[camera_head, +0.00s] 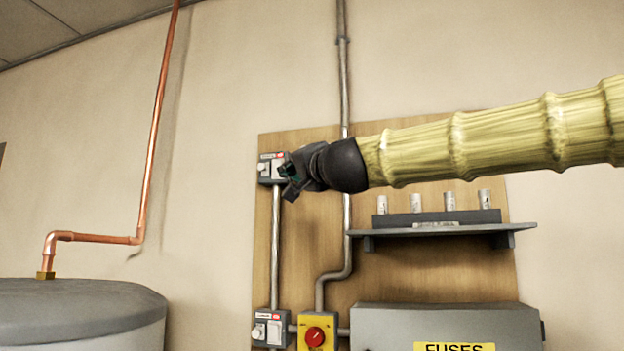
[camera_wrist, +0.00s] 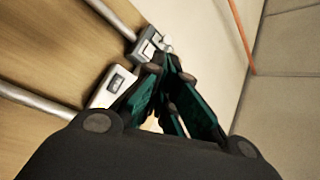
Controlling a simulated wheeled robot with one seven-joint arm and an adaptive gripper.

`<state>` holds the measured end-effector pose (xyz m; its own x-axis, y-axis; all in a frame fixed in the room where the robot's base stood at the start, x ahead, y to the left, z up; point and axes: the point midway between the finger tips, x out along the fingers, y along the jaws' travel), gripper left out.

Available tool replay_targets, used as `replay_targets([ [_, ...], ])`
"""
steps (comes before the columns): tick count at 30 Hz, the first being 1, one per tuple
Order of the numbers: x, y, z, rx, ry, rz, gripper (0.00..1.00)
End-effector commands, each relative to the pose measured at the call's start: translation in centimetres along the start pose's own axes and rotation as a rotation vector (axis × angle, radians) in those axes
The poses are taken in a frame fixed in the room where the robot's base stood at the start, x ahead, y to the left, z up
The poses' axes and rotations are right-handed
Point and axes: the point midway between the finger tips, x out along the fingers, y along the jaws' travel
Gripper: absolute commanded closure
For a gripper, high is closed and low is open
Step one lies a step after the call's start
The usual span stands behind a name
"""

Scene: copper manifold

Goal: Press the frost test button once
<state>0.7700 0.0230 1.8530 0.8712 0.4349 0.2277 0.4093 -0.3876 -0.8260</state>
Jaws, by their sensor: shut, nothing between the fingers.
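A small grey box (camera_head: 272,167) with a red label and a pale switch or button is at the board's upper left. A similar box (camera_head: 268,328) is at lower left. Their lettering is too small to read, so I cannot tell which holds the frost test button. My gripper (camera_head: 287,180) is shut and empty, in front of the upper box and partly covering its right side. In the wrist view, my fingers (camera_wrist: 166,66) converge close to a grey box (camera_wrist: 149,44). Whether they touch it is unclear.
A pale box with a dark window (camera_wrist: 113,86) is beside my fingers. A yellow box with a red knob (camera_head: 316,332), a grey fuse box (camera_head: 445,322) and a shelf (camera_head: 440,230) with several small cylinders are below. A copper pipe (camera_head: 155,130) and tank (camera_head: 75,300) stand left.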

Motion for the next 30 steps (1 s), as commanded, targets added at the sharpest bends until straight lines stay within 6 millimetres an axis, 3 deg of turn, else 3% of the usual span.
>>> replay_targets([
  [19, 4.6, 3.6, -3.6, 0.001, 0.002, 0.003, 1.00],
  [30, 5.7, 4.4, -4.4, 0.000, 0.002, 0.003, 1.00],
])
